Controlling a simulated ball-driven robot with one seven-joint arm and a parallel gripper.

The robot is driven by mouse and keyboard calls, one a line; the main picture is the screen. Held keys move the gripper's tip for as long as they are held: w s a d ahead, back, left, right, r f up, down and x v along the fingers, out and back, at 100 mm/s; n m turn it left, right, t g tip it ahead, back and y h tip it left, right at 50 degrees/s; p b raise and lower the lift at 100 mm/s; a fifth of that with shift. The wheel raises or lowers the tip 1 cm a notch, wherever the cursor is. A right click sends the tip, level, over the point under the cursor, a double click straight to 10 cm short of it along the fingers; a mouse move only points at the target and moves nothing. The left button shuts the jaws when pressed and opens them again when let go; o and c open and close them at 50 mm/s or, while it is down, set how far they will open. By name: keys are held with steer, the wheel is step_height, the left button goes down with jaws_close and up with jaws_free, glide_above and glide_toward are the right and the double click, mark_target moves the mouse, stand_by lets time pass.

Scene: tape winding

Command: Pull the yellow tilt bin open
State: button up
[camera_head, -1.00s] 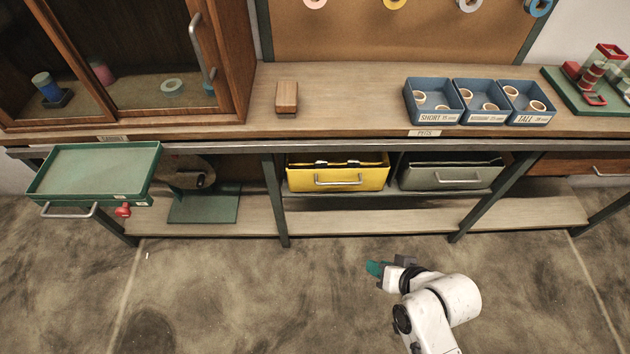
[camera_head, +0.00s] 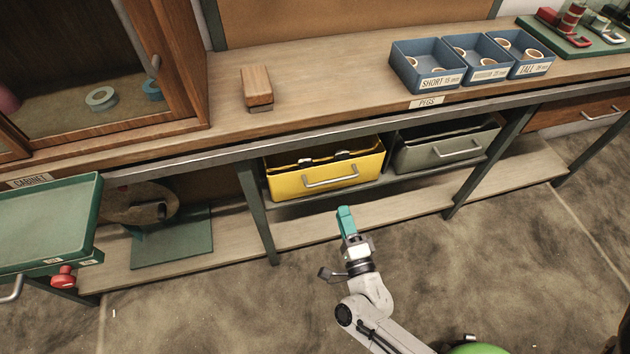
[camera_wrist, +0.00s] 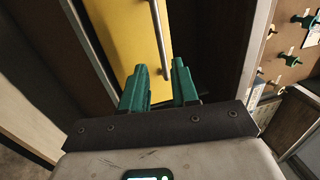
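The yellow tilt bin (camera_head: 290,184) sits under the bench on the left of a grey-green bin, with a metal bar handle (camera_head: 330,181) across its front. In the wrist view its yellow front (camera_wrist: 138,40) and the handle (camera_wrist: 160,40) are ahead of the fingers, the handle running nearly upright in the picture. The handle's lower end appears just beyond the fingertips; contact cannot be told.
A grey-green bin (camera_head: 430,155) is right of the yellow one. A bench leg (camera_head: 254,215) stands to the left, another (camera_head: 490,160) to the right. A green tray (camera_head: 45,225) juts out at far left.

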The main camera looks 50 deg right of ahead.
mark_target(333, 180)
steer(key=x, duration=1.1)
steer(key=shift+s+d, duration=0.1)
steer(key=shift+s, duration=0.05)
jaws_close()
